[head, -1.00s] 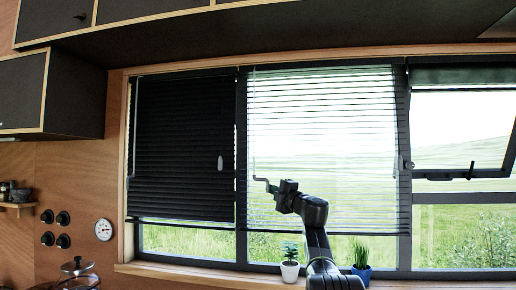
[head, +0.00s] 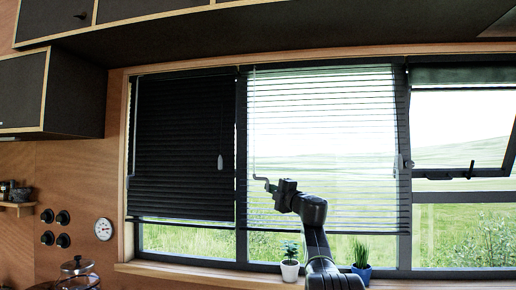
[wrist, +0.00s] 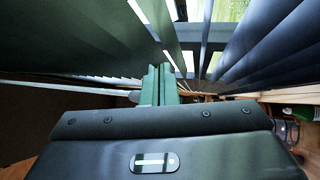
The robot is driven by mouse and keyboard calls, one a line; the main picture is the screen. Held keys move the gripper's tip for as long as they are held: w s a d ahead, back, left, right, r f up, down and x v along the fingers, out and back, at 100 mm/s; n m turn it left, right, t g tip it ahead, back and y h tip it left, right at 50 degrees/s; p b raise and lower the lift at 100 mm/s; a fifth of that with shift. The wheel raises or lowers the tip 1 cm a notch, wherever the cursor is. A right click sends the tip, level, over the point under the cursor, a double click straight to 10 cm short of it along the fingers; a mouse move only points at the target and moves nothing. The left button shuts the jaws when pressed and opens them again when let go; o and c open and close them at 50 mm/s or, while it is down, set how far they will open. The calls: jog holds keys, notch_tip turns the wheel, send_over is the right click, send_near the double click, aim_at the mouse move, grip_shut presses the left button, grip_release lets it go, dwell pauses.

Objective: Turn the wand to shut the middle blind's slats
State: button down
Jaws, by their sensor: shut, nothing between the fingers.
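The middle blind (head: 330,115) hangs in the centre window with its slats partly tilted, and bright landscape shows between them. Its thin pale wand (head: 253,125) hangs along the left edge and ends in a cranked handle (head: 260,179). My gripper (head: 272,187) is at this handle, in front of the blind's lower left part. In the wrist view my gripper's fingers (wrist: 157,85) are shut together, with a pale rod (wrist: 75,87) running in from the left beside them. Whether the fingers touch the handle I cannot tell. Slats fill the upper wrist view.
The left blind (head: 180,150) is dark and closed, with a small grey pull (head: 220,163). The right window (head: 460,130) is tilted open. Two potted plants (head: 289,270) (head: 362,270) stand on the sill on either side of my arm. A cabinet overhangs above.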

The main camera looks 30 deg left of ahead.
jog(key=s+a+b, duration=0.2)
jog(key=s+b, duration=0.1)
jog(key=s, duration=0.2)
jog(key=shift+s+a, duration=0.3)
jog(key=shift+a, duration=0.05)
dwell(1.6)
jog(key=shift+w, duration=0.1)
jog(key=shift+d+f+b, duration=0.15)
jog(key=shift+d+b, duration=0.15)
jog(key=shift+d, duration=1.5)
jog(key=b+v, duration=0.1)
jog(key=v, duration=0.2)
jog(key=r+b+v, duration=0.1)
jog(key=v, duration=0.1)
jog(key=shift+s+d+r, duration=0.2)
jog(key=shift+d, duration=0.25)
jog(key=shift+a, duration=0.1)
